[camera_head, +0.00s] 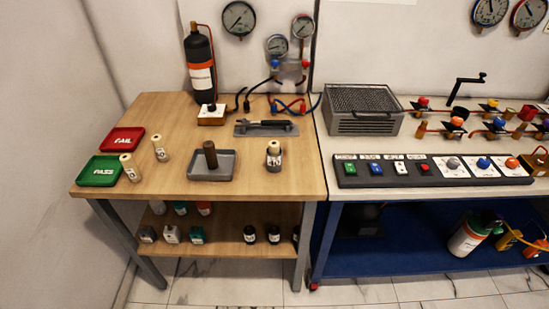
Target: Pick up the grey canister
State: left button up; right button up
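No thing here is plainly a grey canister, and I cannot tell which one is meant. A tall dark grey cylinder (200,64) with an orange and white band stands upright at the back of the wooden bench. A pale grey cylinder (467,238) with an orange band and green top leans on the lower blue shelf at the right. A brown cylinder (210,154) stands in a grey tray (226,172). A beige cylinder (273,149) stands in a dark holder (273,165). Neither of my grippers is in view.
Red (122,140) and green (100,171) trays lie at the bench's left, with two beige cylinders (160,148) (131,167) nearby. A tool (264,127) lies mid-bench, near hoses (290,105). Several small bottles (250,234) stand below. The bench's front edge is clear.

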aim_at(273, 163)
jog(key=i+l, duration=0.1)
jog(key=l, duration=0.5)
jog(key=i+l+u, duration=0.1)
jog(key=l, duration=0.45)
jog(key=i+l, duration=0.1)
jog(key=l, duration=0.5)
